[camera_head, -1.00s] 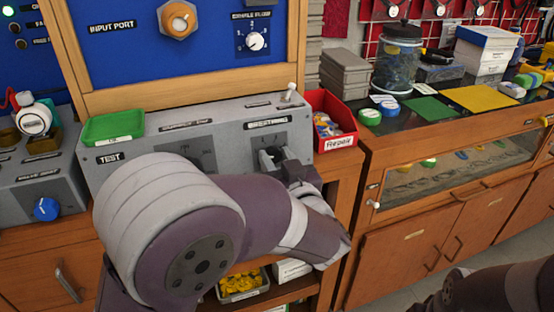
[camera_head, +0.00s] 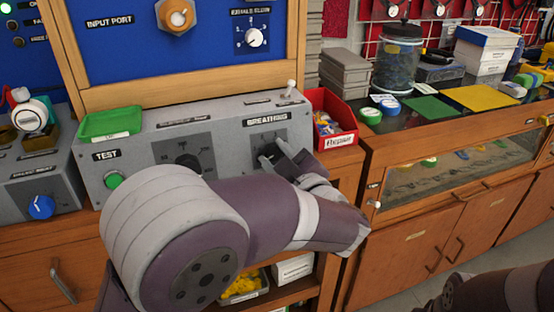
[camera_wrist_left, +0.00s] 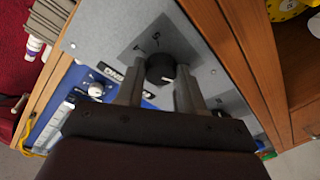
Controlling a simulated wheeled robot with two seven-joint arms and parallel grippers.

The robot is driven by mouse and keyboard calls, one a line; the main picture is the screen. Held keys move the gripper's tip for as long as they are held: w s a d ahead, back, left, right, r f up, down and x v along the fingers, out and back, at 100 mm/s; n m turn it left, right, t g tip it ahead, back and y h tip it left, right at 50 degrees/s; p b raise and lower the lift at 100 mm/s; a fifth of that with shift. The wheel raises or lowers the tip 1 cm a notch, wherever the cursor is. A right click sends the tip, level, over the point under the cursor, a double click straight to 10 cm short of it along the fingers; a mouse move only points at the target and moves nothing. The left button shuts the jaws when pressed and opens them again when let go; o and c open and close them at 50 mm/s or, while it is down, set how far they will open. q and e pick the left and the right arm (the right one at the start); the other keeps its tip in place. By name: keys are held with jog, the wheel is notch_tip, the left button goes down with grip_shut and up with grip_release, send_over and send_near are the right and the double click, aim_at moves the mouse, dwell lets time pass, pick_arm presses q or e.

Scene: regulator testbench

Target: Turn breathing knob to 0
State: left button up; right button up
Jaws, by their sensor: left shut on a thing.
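The black breathing knob (camera_wrist_left: 160,69) sits on a grey dial plate (camera_wrist_left: 150,38) and carries a small white mark, seen in the left wrist view. My left gripper (camera_wrist_left: 157,82) has one finger on each side of it and is shut on it. In the head view my left gripper (camera_head: 273,158) is at the dial under the BREATHING label (camera_head: 268,120), on the front of the grey panel box (camera_head: 228,125). There the fingers mostly hide the knob, so its pointer setting cannot be read. My right gripper is out of view.
Left of the breathing dial are another black knob (camera_head: 187,162) and a green button (camera_head: 113,180). A toggle switch (camera_head: 290,87) and a green tray (camera_head: 111,124) are on top of the box. A red bin (camera_head: 331,120) stands close to its right.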

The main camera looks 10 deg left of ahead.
pick_arm(q)
jog(key=shift+n, duration=1.2)
jog(key=o, duration=1)
jog(key=shift+o, duration=0.2)
jog(key=shift+g, duration=0.3)
jog(key=f+p+v, duration=0.1)
jog(key=v, duration=1.1)
jog(key=shift+s+d+r+p, duration=0.25)
jog(key=shift+s+r+p, duration=0.05)
jog(key=shift+r+p, duration=0.1)
